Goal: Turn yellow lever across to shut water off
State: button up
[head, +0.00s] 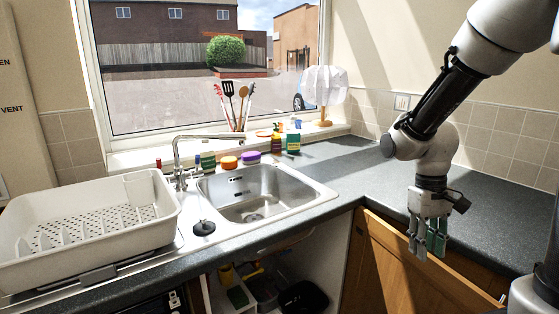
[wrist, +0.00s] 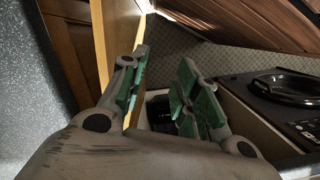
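In the head view, a small yellow lever-like piece (head: 251,271) shows in the shadowed open cupboard below the sink; its exact position is hard to make out. Another yellow object (head: 226,274) is just left of it. My gripper (head: 428,247) is well to the right of them, beside the open wooden cupboard door (head: 415,268). In the wrist view, my gripper (wrist: 163,92) has its green-padded fingers apart. The door's pale edge (wrist: 101,45) runs behind the left finger; whether it touches cannot be told. I cannot pick out the lever in the wrist view.
The sink (head: 262,190) and white dish rack (head: 85,225) are on the counter above. A black container (head: 304,297) is on the cupboard floor. A dark appliance with a round door (wrist: 283,88) is at right in the wrist view. The right counter (head: 485,210) is clear.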

jog(key=s+d+r+m+t, duration=0.1)
jog(key=s+d+r+t, duration=0.1)
jog(key=s+r+t, duration=0.4)
jog(key=s+r, duration=0.4)
jog(key=r, duration=0.4)
jog(key=shift+s+d+r+m+y, duration=0.3)
jog(key=shift+d+r+m+y, duration=0.05)
jog(key=shift+d+m+y, duration=0.05)
